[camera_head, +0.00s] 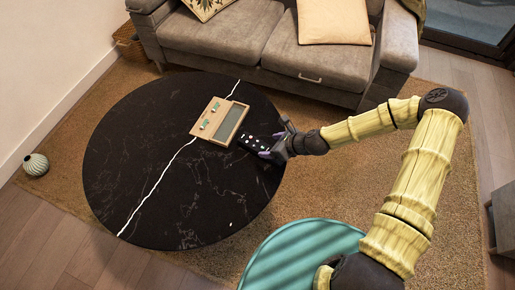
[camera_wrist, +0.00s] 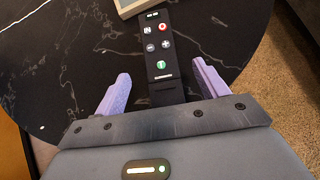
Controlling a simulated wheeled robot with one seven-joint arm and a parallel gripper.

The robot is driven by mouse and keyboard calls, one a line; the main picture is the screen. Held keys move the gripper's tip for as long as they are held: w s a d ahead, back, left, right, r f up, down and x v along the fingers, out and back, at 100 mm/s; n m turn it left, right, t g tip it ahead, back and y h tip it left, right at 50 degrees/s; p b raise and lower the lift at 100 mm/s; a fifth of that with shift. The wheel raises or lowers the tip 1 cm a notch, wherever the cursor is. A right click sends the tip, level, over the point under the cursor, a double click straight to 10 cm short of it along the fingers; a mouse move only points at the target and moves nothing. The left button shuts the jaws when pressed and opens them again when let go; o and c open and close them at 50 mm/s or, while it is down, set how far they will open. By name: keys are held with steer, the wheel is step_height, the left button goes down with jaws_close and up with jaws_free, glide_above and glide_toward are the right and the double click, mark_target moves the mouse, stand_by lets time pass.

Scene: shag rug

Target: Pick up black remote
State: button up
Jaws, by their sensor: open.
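The black remote (camera_wrist: 158,50) lies on the round black marble table (camera_head: 130,185), near its right edge. It has white, grey, red and green buttons. In the head view the remote (camera_head: 254,142) shows just left of my gripper (camera_head: 279,143). In the wrist view my gripper (camera_wrist: 160,83) is open. Its two lilac fingers stand on either side of the remote's near part, with gaps visible between them and the remote. The remote's near end is hidden behind the gripper body.
A beige framed object (camera_head: 220,121) with a grey panel lies beside the remote's far end. A teal round table (camera_head: 300,255) stands at the front. A grey sofa (camera_head: 225,35) is behind on the tan rug (camera_head: 430,195). The left part of the black table is clear.

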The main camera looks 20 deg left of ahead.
mark_target(258, 145)
steer(key=shift+w+a+f, duration=0.1)
steer(key=shift+a+f, duration=0.3)
steer(key=b+x, duration=0.2)
steer(key=x, duration=0.3)
steer(key=shift+a, duration=0.1)
stand_by(0.4)
steer(key=c, duration=1.1)
step_height(258, 145, up, 10)
steer(key=p, duration=0.3)
steer(key=shift+c, duration=0.2)
